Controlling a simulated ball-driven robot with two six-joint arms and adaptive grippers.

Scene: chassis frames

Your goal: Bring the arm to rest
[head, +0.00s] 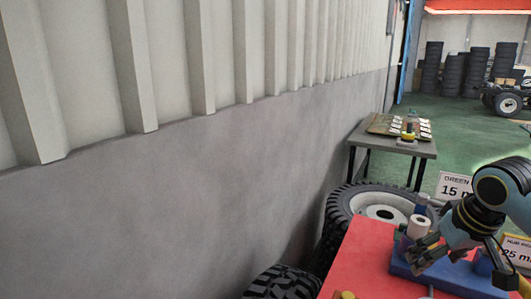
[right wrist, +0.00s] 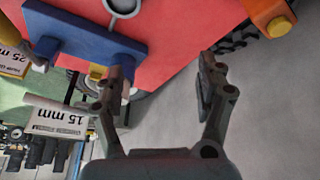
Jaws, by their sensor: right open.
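My right gripper (head: 432,256) is at the lower right of the head view, in front of the blue stand (head: 440,273) on the red table top (head: 365,262). In the right wrist view the same gripper (right wrist: 162,85) has its two fingers spread apart, with nothing between them. The blue stand (right wrist: 75,28) shows at the upper left there, close to the left finger; I cannot tell whether they touch. My left gripper is in neither view.
A large tyre (head: 345,205) lies behind the red table, and another tyre (head: 282,283) is at the bottom. A 15 mm sign (head: 455,187) and a 25 mm sign (head: 517,252) stand at the right. A grey side table (head: 420,149) is against the wall (head: 220,190).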

